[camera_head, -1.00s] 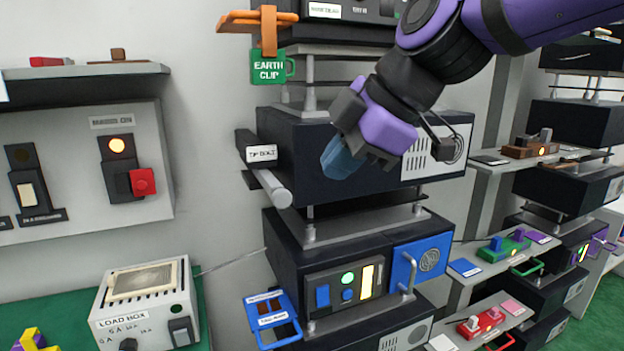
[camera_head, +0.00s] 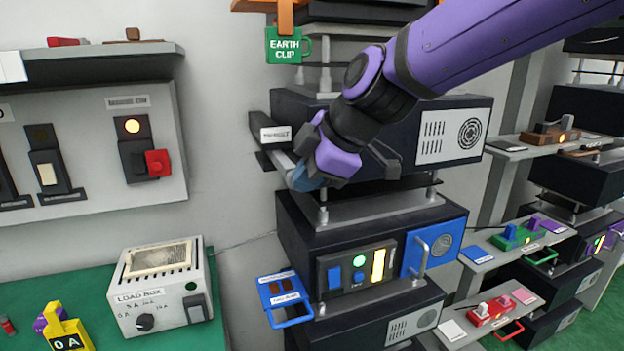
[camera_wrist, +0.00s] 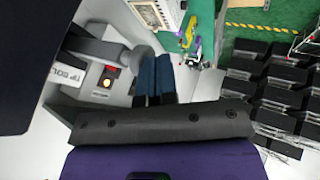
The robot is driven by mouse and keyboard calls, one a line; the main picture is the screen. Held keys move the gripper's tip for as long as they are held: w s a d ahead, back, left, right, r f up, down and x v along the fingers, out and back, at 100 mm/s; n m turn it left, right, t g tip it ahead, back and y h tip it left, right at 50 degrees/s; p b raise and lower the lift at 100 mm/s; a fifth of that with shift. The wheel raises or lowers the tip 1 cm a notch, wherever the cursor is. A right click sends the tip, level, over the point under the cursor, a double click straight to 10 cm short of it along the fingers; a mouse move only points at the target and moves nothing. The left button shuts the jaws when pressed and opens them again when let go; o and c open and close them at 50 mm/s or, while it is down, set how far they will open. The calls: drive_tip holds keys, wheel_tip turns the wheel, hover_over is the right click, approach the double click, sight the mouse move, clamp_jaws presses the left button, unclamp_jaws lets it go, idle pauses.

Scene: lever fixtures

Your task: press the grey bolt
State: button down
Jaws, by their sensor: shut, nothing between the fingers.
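The grey bolt (camera_head: 282,160) is a round bar in a dark bracket at the left front edge of the middle black unit. Its label (camera_head: 275,134) seems to read "TIP BOLT". My gripper (camera_head: 302,178) is shut and empty, with its blue fingertips at the bolt's near end, which they hide in the head view. In the wrist view the bolt (camera_wrist: 105,48) runs from the left towards the shut fingers (camera_wrist: 155,78), and its rounded end lies just beside them. I cannot tell whether they touch.
Below stands a black unit with lit buttons and a blue door (camera_head: 432,250). A green "EARTH CLIP" tag (camera_head: 284,46) hangs above. A load box (camera_head: 160,285) sits on the green bench at left. Shelves with levers (camera_head: 517,236) stand at right.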

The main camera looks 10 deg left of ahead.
sight(282, 162)
drive_tip(key=shift+w, duration=0.1)
drive_tip(key=shift+w+a, duration=0.6)
drive_tip(key=shift+w, duration=0.35)
drive_tip(key=shift+w+a, duration=0.55)
drive_tip(key=shift+w, duration=0.35)
